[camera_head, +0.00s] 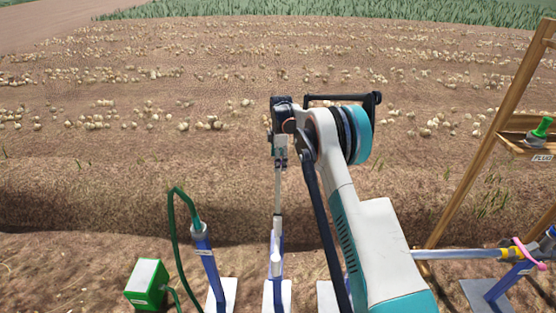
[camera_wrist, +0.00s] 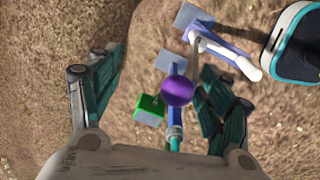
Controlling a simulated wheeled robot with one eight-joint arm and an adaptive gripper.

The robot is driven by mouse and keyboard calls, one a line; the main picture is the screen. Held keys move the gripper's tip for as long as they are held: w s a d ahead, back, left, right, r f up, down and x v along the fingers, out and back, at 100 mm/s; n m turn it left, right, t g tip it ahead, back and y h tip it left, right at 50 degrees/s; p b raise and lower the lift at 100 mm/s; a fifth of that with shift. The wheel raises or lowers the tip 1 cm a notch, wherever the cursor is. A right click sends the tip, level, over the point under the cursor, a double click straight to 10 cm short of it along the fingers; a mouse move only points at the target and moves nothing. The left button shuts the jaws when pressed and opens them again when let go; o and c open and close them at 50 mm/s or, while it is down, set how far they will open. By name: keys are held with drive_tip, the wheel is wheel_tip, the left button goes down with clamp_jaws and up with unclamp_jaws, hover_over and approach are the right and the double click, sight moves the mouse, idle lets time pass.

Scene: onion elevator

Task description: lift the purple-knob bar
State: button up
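A round purple knob (camera_wrist: 178,90) shows in the wrist view between my fingers, nearer the right one. A thin grey bar (camera_wrist: 194,58) runs behind it toward a blue post; most of the bar is hidden. My gripper (camera_wrist: 155,72) is open, its two dark green fingers spread wide on either side of the knob, with no clear contact. In the head view my gripper (camera_head: 280,152) is above the upper end of the upright thin bar (camera_head: 278,190), which rises from a white and blue stand (camera_head: 276,255). The knob is not visible there.
A green box (camera_head: 148,282) and a post with a green hose (camera_head: 205,255) stand left of the bar. A wooden frame (camera_head: 500,120) with a green-topped plug and a yellow-ended bar (camera_head: 465,254) are at the right. Open soil with onion rows lies beyond.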

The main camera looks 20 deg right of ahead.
drive_tip(key=shift+w+d, duration=0.1)
drive_tip(key=shift+d, duration=0.2)
drive_tip(key=shift+c, duration=0.3)
drive_tip(key=r, duration=0.8)
drive_tip(key=s+r, duration=0.1)
drive_tip(key=r, duration=0.3)
drive_tip(key=shift+a, duration=0.15)
drive_tip(key=shift+c, duration=0.5)
